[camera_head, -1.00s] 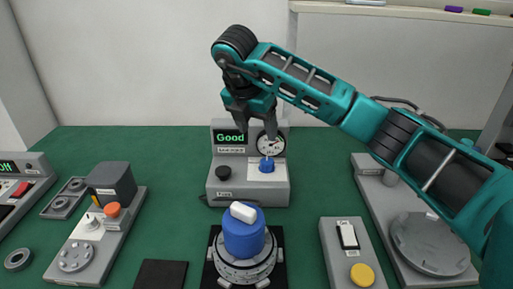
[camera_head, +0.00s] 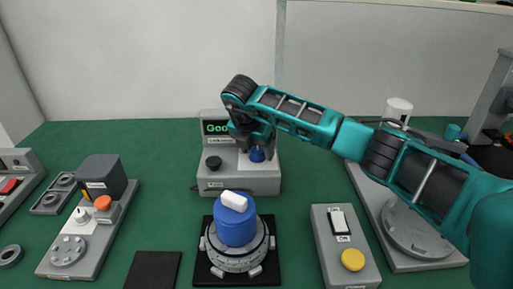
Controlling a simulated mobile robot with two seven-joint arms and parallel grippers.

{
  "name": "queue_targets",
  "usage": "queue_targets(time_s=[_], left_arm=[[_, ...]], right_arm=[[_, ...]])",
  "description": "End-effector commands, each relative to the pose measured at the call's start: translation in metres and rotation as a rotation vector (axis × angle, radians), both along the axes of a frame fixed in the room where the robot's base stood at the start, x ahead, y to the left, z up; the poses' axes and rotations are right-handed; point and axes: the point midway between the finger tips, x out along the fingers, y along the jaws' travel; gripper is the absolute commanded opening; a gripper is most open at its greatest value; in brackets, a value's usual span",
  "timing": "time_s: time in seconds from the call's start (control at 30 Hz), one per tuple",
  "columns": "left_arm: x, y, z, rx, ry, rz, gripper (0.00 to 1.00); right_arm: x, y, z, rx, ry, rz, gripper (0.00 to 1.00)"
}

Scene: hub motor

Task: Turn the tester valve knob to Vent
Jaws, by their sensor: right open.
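The grey tester (camera_head: 239,183) stands at the back middle of the green table. Its green display is partly covered by my right gripper and shows "Goo". Its blue valve knob (camera_head: 257,155) is at the right of its front, and a black knob (camera_head: 213,163) is at the left. My right gripper (camera_head: 258,150) points down at the blue knob, open, with its fingers at or just above the knob. I cannot tell whether they touch it. The gauge and the knob's label are hidden behind the gripper. My left gripper is not in view.
A blue cylinder with a white top piece (camera_head: 237,222) sits on a round grey fixture in front of the tester. A grey box with a yellow button (camera_head: 352,259) is to the right. A grey station with an orange button (camera_head: 102,202) is to the left.

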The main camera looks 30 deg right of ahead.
Motion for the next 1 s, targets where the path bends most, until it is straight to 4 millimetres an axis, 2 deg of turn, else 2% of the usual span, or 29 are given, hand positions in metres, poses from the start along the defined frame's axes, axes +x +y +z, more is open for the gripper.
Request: queue_targets(time_s=[0.17,0.77,1.0], left_arm=[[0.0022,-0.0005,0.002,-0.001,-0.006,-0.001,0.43],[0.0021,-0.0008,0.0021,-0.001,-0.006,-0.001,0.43],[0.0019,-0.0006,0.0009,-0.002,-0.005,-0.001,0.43]], right_arm=[[0.0,0.0002,0.0001,0.0,0.0,0.0,0.65],[-0.0001,0.0001,0.0006,0.0,0.0,0.0,0.09],[-0.0003,-0.0005,0.0005,-0.001,0.0,0.022,0.09]])
